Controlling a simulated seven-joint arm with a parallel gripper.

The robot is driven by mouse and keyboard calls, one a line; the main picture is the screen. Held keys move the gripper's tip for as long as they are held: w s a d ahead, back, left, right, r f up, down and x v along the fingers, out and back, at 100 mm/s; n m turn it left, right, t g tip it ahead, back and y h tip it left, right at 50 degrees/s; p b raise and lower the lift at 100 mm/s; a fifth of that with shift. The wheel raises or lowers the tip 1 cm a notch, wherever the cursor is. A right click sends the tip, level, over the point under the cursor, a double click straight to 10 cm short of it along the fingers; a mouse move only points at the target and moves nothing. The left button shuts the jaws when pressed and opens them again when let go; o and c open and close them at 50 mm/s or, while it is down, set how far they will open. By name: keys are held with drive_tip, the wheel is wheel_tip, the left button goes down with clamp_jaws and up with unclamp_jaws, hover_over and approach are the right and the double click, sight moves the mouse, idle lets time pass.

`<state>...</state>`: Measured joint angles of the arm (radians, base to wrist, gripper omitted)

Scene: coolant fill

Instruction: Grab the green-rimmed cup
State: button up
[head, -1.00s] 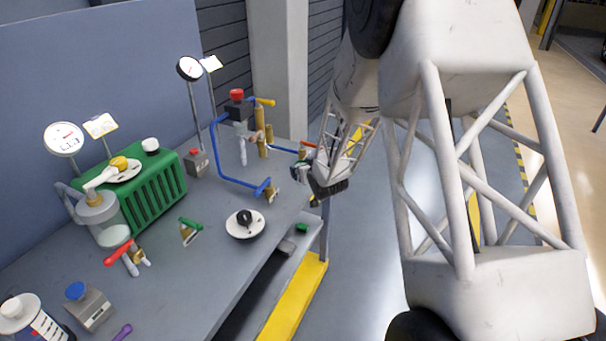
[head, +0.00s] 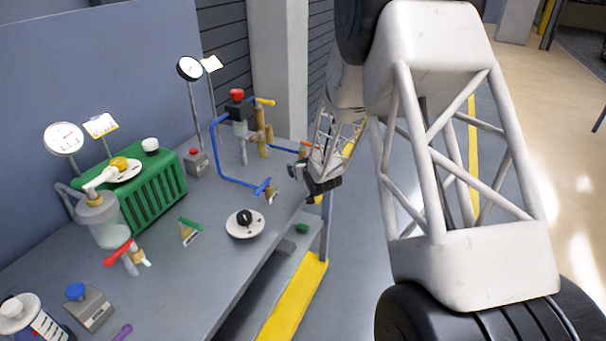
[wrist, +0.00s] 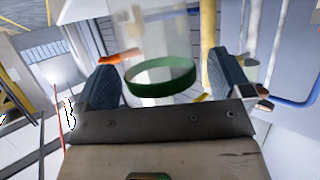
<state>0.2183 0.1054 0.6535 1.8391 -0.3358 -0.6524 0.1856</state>
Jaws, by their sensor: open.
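The cup (wrist: 165,42) is clear and see-through with a green band (wrist: 161,77) around it, seen in the wrist view. It stands in the space between the two dark finger pads of my gripper (wrist: 162,70). The gripper is open, with a pad on either side of the cup; I cannot tell whether either pad touches it. In the head view my gripper (head: 309,178) is small, beyond the bench's right edge, and I cannot make out the cup there.
The grey bench (head: 180,290) holds a green ribbed unit (head: 155,190), a white dial (head: 245,224), valves and gauges. Blue piping (head: 235,183) runs close to my gripper. A yellow beam (head: 293,300) lies below the bench edge. Open floor is at the right.

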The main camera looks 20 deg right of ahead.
drive_tip(key=shift+w+f, duration=0.2)
drive_tip(key=shift+w, duration=0.25)
idle(0.3)
drive_tip(key=c, duration=1)
drive_tip(key=shift+r, duration=0.1)
drive_tip(key=shift+r, duration=0.6)
drive_tip(key=shift+s+r, duration=0.2)
drive_tip(key=shift+r, duration=0.4)
drive_tip(key=shift+s+r, duration=0.15)
drive_tip(key=shift+r, duration=0.4)
drive_tip(key=s+a, duration=0.1)
drive_tip(key=s, duration=0.4)
drive_tip(key=s+r, duration=0.1)
drive_tip(key=s, duration=0.4)
drive_tip(key=s+a, duration=0.1)
drive_tip(key=s, duration=0.4)
drive_tip(key=shift+a+r, duration=0.2)
drive_tip(key=shift+a, duration=0.15)
